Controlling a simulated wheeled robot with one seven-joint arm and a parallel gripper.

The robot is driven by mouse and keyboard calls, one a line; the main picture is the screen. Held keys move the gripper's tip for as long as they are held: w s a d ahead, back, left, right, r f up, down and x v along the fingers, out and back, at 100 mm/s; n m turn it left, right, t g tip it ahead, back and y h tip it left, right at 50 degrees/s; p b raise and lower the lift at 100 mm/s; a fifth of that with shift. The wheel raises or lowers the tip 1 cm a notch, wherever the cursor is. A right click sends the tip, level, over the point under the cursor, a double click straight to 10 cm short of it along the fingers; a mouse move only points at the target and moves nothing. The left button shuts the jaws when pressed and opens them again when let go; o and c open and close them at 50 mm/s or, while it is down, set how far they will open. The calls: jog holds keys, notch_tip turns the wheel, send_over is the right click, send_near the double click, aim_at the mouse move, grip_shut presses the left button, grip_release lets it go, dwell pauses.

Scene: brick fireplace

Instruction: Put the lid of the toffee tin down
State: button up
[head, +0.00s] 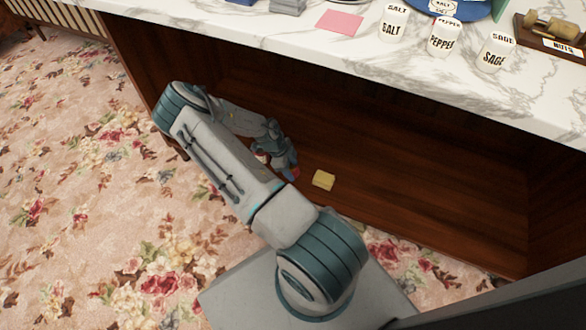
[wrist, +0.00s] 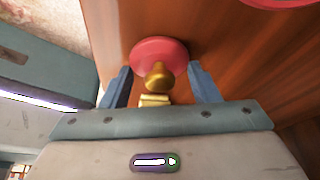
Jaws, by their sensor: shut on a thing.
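The lid of the toffee tin, a round red-pink disc (wrist: 150,54) with a gold knob (wrist: 158,76), sits between the two blue fingers of my gripper (wrist: 160,86) in the wrist view. My gripper is shut on it, the fingers on either side. In the head view my gripper (head: 287,165) is low in front of the brown wooden panel below the counter. Only small bits of red show there, so the lid is not clear in that view. I cannot tell whether the lid touches anything below it.
A small yellow block (head: 323,180) lies right of my gripper against the dark wood. The marble counter (head: 300,38) above holds salt (head: 393,24), pepper (head: 444,38) and sage (head: 496,52) jars and a pink sheet (head: 339,22). Floral carpet (head: 80,180) is open at left.

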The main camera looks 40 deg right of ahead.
jog(key=shift+f, duration=0.2)
jog(key=o, duration=1)
jog(key=shift+c, duration=0.2)
jog(key=shift+r, duration=0.15)
jog(key=shift+r, duration=0.2)
jog(key=p+v, duration=0.4)
jog(key=v, duration=0.7)
jog(key=shift+r, duration=0.3)
